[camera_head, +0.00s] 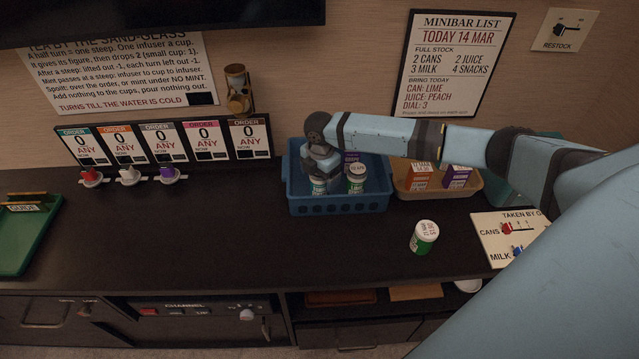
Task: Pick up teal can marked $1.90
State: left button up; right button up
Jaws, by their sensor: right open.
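A blue basket (340,208) stands on the dark counter with at least two white-topped cans in it. One can (319,187), with a greenish band, is at the basket's left, directly under my right gripper (321,174), which hides most of it. A second can (356,180), with a green lower part, stands to its right. A third can (423,238), white-topped and green, stands alone on the counter. No $1.90 mark can be read, so I cannot tell which can is the teal one. My right gripper is open, pointing down into the basket. My left gripper is out of view.
A tan tray (437,190) with orange and purple cartons stands right of the basket, below my right forearm. A white card (497,233) with switches lies at the right, a green tray (27,235) at the far left. The counter's left middle is clear.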

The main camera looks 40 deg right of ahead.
jog(key=shift+f, duration=0.5)
jog(key=c, duration=1.1)
jog(key=shift+r, duration=0.15)
jog(key=shift+c, duration=0.2)
